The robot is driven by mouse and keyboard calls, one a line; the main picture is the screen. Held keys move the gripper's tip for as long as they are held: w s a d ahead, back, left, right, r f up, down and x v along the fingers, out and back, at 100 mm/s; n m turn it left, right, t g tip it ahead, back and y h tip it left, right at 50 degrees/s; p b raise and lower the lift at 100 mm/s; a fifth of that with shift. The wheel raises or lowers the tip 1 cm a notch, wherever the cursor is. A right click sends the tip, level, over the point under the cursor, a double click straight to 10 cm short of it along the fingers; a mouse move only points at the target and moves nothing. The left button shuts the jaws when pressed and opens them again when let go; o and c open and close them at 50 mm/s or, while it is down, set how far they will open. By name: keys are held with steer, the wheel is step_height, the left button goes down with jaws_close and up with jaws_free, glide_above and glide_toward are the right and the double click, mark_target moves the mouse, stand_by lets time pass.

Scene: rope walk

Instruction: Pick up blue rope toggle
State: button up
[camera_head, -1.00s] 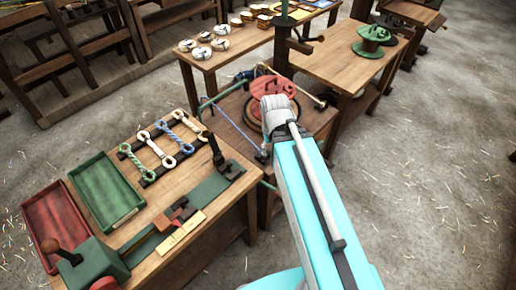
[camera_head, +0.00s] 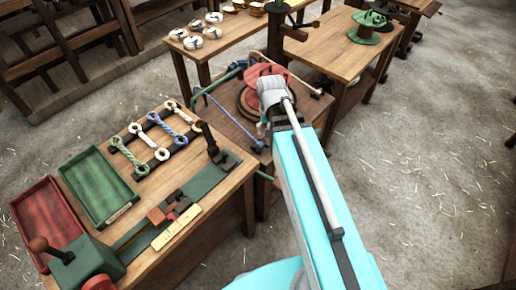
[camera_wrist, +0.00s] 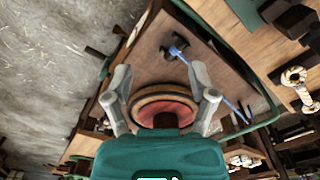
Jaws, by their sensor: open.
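The blue rope toggle (camera_head: 165,130) lies on a dark rack on the near wooden table, between two pale toggles, with a green toggle (camera_head: 130,154) at the rack's left end. I cannot pick it out in the wrist view, where only a pale toggle (camera_wrist: 297,80) shows clearly at the right edge. My gripper (camera_wrist: 160,80) is open and empty in the wrist view, its fingers spread above the small middle table with the round red piece. In the head view my arm hides most of the gripper, and it is to the right of the rack, apart from the toggle.
A red tray (camera_head: 48,222) and a green tray (camera_head: 84,182) lie left of the rack. A dark upright post (camera_head: 212,142) stands just right of it. A blue rod (camera_head: 232,120) and a red reel (camera_head: 264,75) are on the middle table. Floor at right is clear.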

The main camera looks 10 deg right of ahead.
steer(key=w+f+m+b, duration=0.6)
steer(key=w+f+m, duration=0.1)
steer(key=w, duration=0.5)
steer(key=shift+d+f+m+b, duration=0.25)
steer(key=shift+f+m+b, duration=0.15)
steer(key=shift+m, duration=0.1)
steer(key=shift+f, duration=0.2)
steer(key=b, duration=0.9)
glide_above(261, 143)
step_height(261, 143, down, 8)
steer(key=shift+d+f, duration=0.1)
steer(key=shift+f, duration=0.15)
step_height(261, 143, down, 5)
steer(key=b, duration=0.5)
steer(key=shift+w, duration=0.1)
